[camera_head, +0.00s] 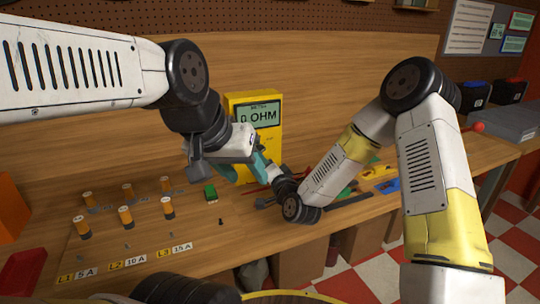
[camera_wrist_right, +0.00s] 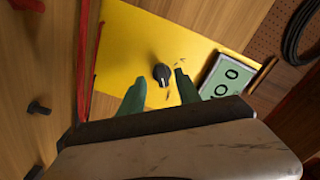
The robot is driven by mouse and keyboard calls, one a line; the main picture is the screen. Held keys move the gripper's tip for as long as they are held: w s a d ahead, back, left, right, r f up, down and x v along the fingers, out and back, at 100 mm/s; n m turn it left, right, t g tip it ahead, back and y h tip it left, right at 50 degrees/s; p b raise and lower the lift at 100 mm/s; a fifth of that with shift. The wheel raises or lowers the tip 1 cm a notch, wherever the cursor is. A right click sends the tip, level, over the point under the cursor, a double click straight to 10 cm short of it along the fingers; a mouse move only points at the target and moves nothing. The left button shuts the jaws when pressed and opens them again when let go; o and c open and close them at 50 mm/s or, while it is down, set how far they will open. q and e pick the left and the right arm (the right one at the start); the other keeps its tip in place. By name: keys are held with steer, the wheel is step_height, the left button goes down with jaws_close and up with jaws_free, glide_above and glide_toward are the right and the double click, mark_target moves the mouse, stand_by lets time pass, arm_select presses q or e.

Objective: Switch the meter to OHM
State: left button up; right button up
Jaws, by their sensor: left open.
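The yellow meter (camera_head: 265,140) stands upright on the bench against the wooden back panel. Its display (camera_head: 258,117) reads "0 OHM" in the head view. The black knob (camera_wrist_right: 161,74) shows on the meter's yellow face in the right wrist view, a pale mark on it. My right gripper (camera_wrist_right: 160,82) is open, with its green fingertips on either side of the knob and a visible gap to each. In the head view the right gripper (camera_head: 258,161) is in front of the meter. My left gripper (camera_head: 227,173) is open in front of the meter's lower left, partly hidden by its own wrist.
Several orange-topped cylinders (camera_head: 125,216) stand on a board at the left, with labels L1 to L3. Red leads (camera_wrist_right: 84,55) run beside the meter. A grey case (camera_head: 500,123) is at the right.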

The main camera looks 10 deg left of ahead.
steer(key=shift+v, duration=1.6)
steer(key=s+d+r+n+g+h, duration=0.3)
steer(key=d+r, duration=0.3)
steer(key=d, duration=0.4)
steer(key=s+d+r+n+g+h, duration=0.25)
steer(key=s+d+r, duration=0.2)
steer(key=d, duration=0.45)
steer(key=s+d+r+g+h, duration=0.1)
steer(key=s+d+r, duration=0.1)
steer(key=s+d, duration=0.3)
steer(key=s+d+r+g+h, duration=0.1)
steer(key=s+d, duration=0.4)
steer(key=s, duration=0.8)
steer(key=shift+s+r+g, duration=0.25)
steer(key=shift+r+g, duration=0.25)
steer(key=shift+g, duration=0.15)
